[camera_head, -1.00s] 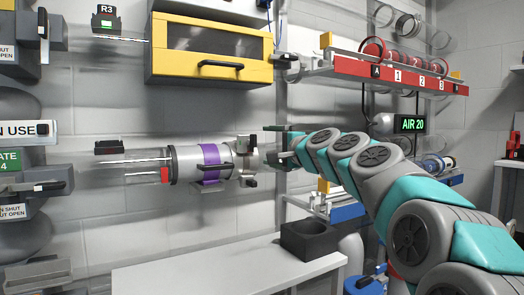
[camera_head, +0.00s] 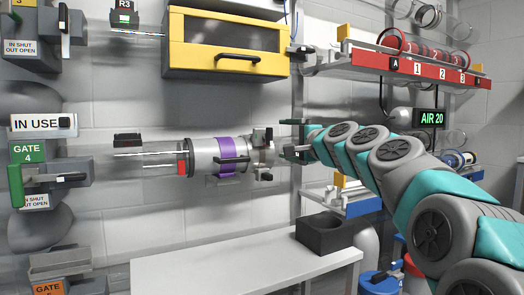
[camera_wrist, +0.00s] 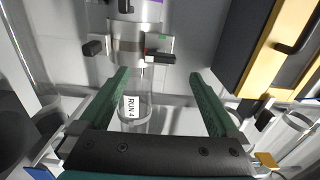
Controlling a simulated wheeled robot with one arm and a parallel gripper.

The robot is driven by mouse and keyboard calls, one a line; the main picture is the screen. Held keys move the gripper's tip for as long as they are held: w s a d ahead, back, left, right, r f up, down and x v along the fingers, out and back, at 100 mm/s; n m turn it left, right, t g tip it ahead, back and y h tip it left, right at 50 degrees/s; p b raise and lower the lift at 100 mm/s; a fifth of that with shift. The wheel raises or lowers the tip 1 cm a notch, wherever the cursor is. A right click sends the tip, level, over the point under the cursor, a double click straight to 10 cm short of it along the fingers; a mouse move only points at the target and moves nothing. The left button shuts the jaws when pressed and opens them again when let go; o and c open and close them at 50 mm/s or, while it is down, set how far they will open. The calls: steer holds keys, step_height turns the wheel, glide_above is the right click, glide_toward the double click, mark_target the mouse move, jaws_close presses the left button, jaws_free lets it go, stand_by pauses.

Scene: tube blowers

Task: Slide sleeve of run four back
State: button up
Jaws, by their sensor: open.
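The sleeve of run four appears to be the grey metal cylinder with a purple band (camera_head: 205,157), lying level at the wall in the head view. A collar with black clamp handles (camera_head: 262,150) is at its right end; this end also shows at the top of the wrist view (camera_wrist: 127,38). A clear tube labelled RUN 4 (camera_wrist: 130,107) continues from it. My gripper (camera_head: 292,138) is just right of the collar. In the wrist view its green fingers (camera_wrist: 158,78) are open, one on each side of the clear tube, with gaps and nothing held.
A yellow-framed box (camera_head: 228,65) hangs above the sleeve. The GATE 4 unit (camera_head: 50,180) is at the left. A red numbered rack (camera_head: 415,68) is at the upper right. A white bench (camera_head: 230,265) with a black holder (camera_head: 325,235) stands below.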

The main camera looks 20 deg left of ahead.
steer(key=shift+c, duration=0.4)
steer(key=shift+c, duration=0.7)
steer(key=shift+w+d+m, duration=0.1)
steer(key=shift+d+m, duration=0.2)
steer(key=shift+m, duration=0.5)
steer(key=shift+c, duration=0.7)
steer(key=m, duration=0.2)
steer(key=d+f+m+p, duration=0.1)
steer(key=w+m, duration=0.1)
steer(key=m, duration=0.1)
steer(key=shift+d+f+m+t, duration=0.25)
steer(key=shift+f+m+t, duration=0.05)
steer(key=shift+f+t, duration=0.1)
steer(key=c, duration=0.3)
step_height(320, 180, down, 2)
steer(key=m+p, duration=0.1)
steer(key=m, duration=0.2)
steer(key=shift+w, duration=0.1)
steer(key=m+p, duration=0.1)
steer(key=m, duration=0.7)
glide_toward(271, 178)
steer(key=x, duration=0.3)
steer(key=shift+g, duration=0.3)
steer(key=shift+p+x, duration=0.5)
steer(key=shift+x, duration=2.8)
steer(key=shift+w+a, duration=0.35)
